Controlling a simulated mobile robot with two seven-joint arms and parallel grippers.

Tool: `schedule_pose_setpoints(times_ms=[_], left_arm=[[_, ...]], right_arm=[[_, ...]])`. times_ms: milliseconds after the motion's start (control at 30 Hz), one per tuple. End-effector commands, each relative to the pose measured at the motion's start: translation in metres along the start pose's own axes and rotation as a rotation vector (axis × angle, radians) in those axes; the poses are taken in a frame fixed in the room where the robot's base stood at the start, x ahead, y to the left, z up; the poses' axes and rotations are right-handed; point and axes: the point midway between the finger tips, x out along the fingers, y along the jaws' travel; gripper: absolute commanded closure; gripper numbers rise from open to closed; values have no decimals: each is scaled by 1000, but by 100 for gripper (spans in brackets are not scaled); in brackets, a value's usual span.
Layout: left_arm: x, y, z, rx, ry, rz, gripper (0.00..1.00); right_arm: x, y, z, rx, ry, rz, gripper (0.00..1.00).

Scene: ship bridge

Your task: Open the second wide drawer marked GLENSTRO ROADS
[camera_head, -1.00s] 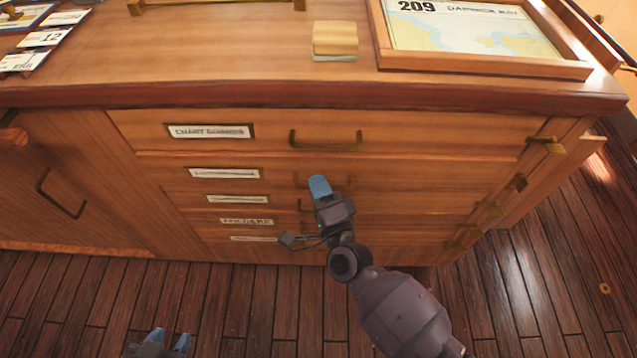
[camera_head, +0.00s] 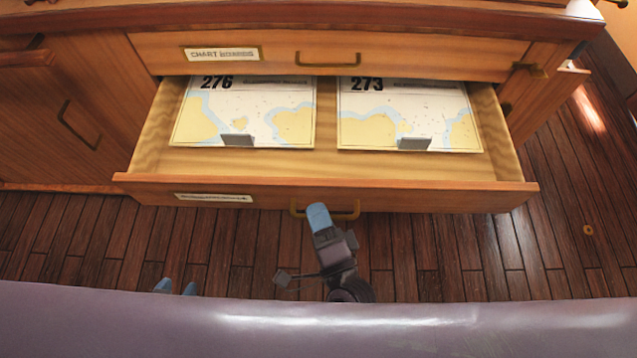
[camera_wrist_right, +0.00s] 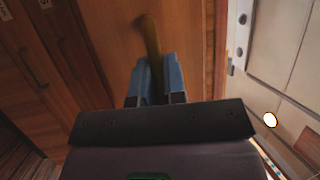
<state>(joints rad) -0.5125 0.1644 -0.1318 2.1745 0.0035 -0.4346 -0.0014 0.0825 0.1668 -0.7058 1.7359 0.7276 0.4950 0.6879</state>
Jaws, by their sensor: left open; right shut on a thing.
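The second wide drawer (camera_head: 330,197) is pulled well out from the wooden chart cabinet. Its front carries a label (camera_head: 214,198) too small to read here, and a brass handle (camera_head: 349,212). My right gripper (camera_head: 319,217) is at the handle; in the right wrist view its blue fingers (camera_wrist_right: 154,80) are shut on the brass handle bar (camera_wrist_right: 151,42). Inside the drawer lie two charts, 276 (camera_head: 245,112) on the left and 273 (camera_head: 408,115) on the right. My left gripper (camera_head: 176,287) is open and empty, low at the left, partly hidden by a purple-grey surface.
The top drawer (camera_head: 400,58), with a chart label, is shut above. A cupboard door with a handle (camera_head: 78,124) stands at the left. Brass fittings (camera_head: 530,68) sit at the cabinet's right corner. Wooden floor (camera_head: 90,240) is clear in front.

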Motion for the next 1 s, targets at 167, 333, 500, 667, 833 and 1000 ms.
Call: schedule_pose_setpoints(times_ms=[167, 333, 500, 667, 833, 1000], left_arm=[[2, 1, -7, 0, 14, 1, 57], [5, 1, -11, 0, 24, 3, 57], [5, 2, -11, 0, 24, 3, 57], [4, 1, -9, -1, 20, 3, 57], [2, 1, -6, -2, 12, 1, 57], [0, 0, -3, -2, 5, 0, 57]], right_arm=[[-42, -8, 17, 0, -1, 3, 100], [-73, -14, 30, 0, -1, 3, 100], [-93, -18, 38, -1, -1, 2, 100], [-102, -20, 42, 0, 0, 0, 100], [-105, -21, 43, -1, 0, 0, 100], [-105, -21, 43, -1, 0, 0, 100]])
